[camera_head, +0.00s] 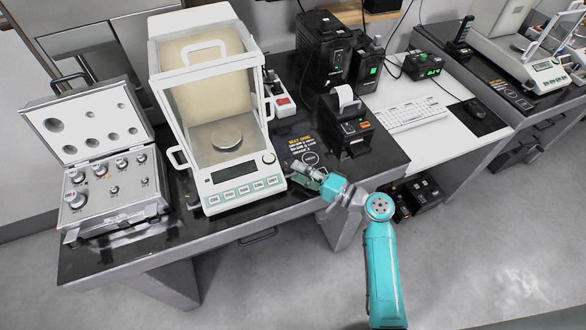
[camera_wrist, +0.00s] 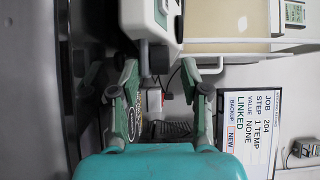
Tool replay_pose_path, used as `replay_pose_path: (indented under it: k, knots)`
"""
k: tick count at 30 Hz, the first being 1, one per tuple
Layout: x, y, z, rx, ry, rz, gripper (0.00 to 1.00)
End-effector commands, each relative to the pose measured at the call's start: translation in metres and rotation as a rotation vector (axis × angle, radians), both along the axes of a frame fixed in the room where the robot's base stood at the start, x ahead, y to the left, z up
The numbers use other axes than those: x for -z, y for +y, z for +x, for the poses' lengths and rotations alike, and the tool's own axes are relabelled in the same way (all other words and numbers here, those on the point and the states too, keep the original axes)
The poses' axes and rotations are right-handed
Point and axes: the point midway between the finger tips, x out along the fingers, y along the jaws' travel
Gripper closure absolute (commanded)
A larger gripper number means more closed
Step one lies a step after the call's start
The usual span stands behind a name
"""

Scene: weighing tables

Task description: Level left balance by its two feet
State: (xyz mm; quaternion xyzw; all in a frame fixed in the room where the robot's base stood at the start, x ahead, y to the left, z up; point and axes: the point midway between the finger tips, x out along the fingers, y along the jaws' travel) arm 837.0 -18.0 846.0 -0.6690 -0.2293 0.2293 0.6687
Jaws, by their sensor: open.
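The left balance (camera_head: 240,172) stands on the dark table in the head view, a white body with a glass draft shield and a round pan inside. Its display looks blank. My gripper (camera_head: 308,177) is at the right of its front corner, low over the table. In the wrist view the balance's white and green body (camera_wrist: 138,16) is at the top, with a dark foot (camera_wrist: 159,58) under it. My open gripper (camera_wrist: 160,80) has its two fingers apart, with that foot near the gap between the tips. I cannot tell whether they touch it. The other foot is not clearly visible.
An open weight case (camera_head: 112,215) stands left of the balance. A small printer (camera_head: 352,130) and black power units (camera_head: 322,50) are to the right and behind. In the wrist view a screen (camera_wrist: 250,115) reads "JOB 204, STEP 1 TEMP, VALUE NONE, LINKED". Another balance (camera_head: 540,72) is far right.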

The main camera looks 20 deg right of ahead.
Motion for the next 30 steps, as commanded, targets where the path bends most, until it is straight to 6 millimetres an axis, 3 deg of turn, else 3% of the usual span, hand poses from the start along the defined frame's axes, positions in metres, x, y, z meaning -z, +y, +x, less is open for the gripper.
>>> replay_pose_path:
  k: [9,15,30]
  knots:
    - [0.0,-0.039,-0.048,0.005,0.001,0.001,0.54]
    - [0.001,-0.052,-0.066,0.003,0.002,0.001,0.54]
    - [0.0,-0.056,-0.073,0.0,0.001,0.001,0.54]
